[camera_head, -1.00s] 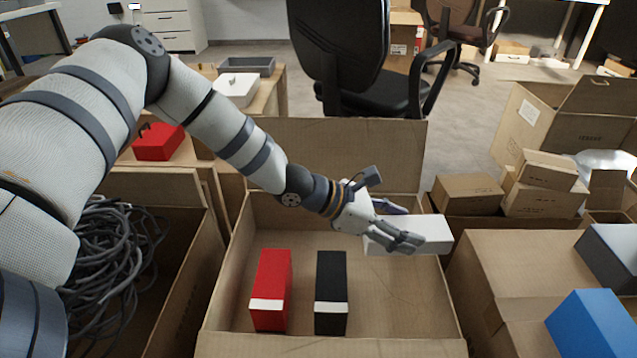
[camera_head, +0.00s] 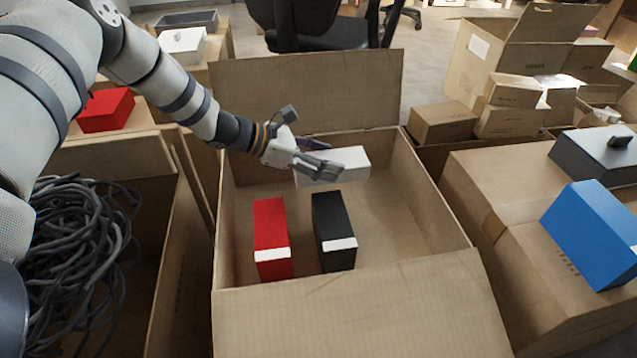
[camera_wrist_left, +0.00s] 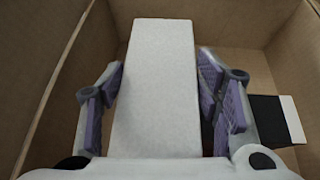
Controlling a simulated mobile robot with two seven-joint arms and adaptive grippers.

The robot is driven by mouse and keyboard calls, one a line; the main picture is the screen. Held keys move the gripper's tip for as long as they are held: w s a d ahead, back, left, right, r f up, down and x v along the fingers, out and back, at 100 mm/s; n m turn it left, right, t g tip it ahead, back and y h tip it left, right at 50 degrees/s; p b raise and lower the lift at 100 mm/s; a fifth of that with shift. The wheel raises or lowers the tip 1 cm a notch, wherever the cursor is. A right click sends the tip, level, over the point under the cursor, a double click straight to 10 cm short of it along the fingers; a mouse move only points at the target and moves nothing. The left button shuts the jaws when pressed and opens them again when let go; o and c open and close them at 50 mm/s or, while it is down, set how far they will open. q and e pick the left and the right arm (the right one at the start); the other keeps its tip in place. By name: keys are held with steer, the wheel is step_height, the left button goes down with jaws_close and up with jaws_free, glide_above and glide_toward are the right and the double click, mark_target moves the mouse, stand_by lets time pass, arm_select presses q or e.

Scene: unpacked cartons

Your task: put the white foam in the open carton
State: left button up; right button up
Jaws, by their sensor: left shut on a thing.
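The white foam (camera_head: 349,162) is a pale block held by my left gripper (camera_head: 318,166) inside the outline of the open carton (camera_head: 440,310), near its back. In the left wrist view the foam (camera_wrist_left: 155,80) runs lengthwise between the two purple-padded fingers of the gripper (camera_wrist_left: 162,95). Carton walls surround it in that view. The height of the foam above the carton floor is hard to tell. My right gripper is not in view.
A red box (camera_head: 270,235) and a black box (camera_head: 333,230) stand in the carton, in front of the foam. A carton of grey cables (camera_head: 75,250) is on the left. A blue box (camera_head: 595,235) lies on a closed carton (camera_head: 530,190) at right. The carton's right side has free floor.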

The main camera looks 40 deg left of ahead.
arm_select(q)
steer(key=a+f, duration=0.1)
steer(key=a+f+b, duration=0.1)
steer(key=f, duration=0.1)
steer(key=w+a+f+b, duration=0.1)
steer(key=f, duration=0.1)
steer(key=shift+w+a, duration=0.1)
steer(key=shift+a, duration=0.15)
steer(key=f+b, duration=0.1)
steer(key=f, duration=0.1)
steer(key=f+b, duration=0.1)
steer(key=f, duration=0.1)
steer(key=shift+w+a+b, duration=0.1)
steer(key=shift+a+b, duration=0.25)
steer(key=shift+r, duration=0.2)
steer(key=shift+f, duration=0.6)
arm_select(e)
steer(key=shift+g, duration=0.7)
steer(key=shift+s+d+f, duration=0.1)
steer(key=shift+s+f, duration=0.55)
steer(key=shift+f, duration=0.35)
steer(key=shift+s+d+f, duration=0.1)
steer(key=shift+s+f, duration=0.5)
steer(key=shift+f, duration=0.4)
arm_select(q)
steer(key=o, duration=0.8)
steer(key=shift+f, duration=0.1)
steer(key=shift+o, duration=0.2)
